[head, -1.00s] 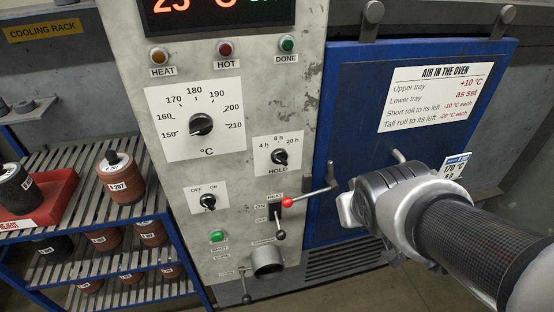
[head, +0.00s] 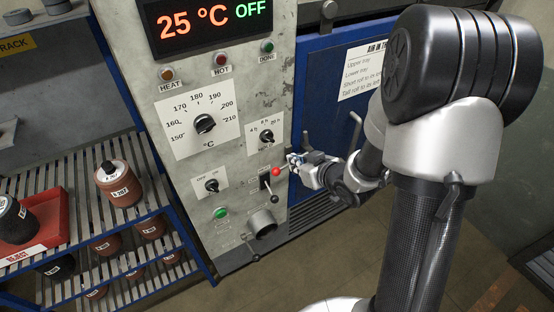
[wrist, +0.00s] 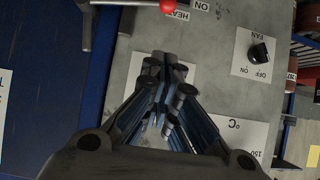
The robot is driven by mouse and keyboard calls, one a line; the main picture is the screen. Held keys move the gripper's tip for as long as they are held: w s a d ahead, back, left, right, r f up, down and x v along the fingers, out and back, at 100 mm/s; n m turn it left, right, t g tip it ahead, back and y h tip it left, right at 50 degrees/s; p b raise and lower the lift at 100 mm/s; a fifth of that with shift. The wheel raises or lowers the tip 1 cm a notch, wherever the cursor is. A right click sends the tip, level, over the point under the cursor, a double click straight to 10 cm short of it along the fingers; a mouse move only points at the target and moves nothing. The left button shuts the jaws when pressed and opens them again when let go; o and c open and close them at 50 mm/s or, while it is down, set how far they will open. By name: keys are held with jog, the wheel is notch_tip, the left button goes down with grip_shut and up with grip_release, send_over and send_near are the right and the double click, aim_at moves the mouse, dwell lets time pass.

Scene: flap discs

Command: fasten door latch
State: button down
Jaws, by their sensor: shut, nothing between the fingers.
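The blue oven door (head: 312,95) looks closed against the grey control panel (head: 180,120). The door latch is a grey bar with a red ball (head: 275,171) at the door's panel-side edge. In the head view its bar is largely hidden behind my gripper (head: 293,159). In the wrist view the bar and its red ball (wrist: 167,5) show at the top edge, with the ball over the panel. My gripper also shows in the wrist view (wrist: 165,62), its fingers together and empty in front of the panel. I cannot tell whether it touches the latch.
A small dark-knobbed heat lever (head: 275,199) sits just below the red ball. A rack of rollers (head: 120,215) stands at left.

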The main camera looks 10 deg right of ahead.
jog(key=shift+w, duration=0.1)
jog(key=s+f+b+x, duration=0.1)
jog(key=f+x, duration=0.1)
jog(key=x, duration=1)
jog(key=shift+f, duration=0.4)
jog(key=shift+d, duration=0.15)
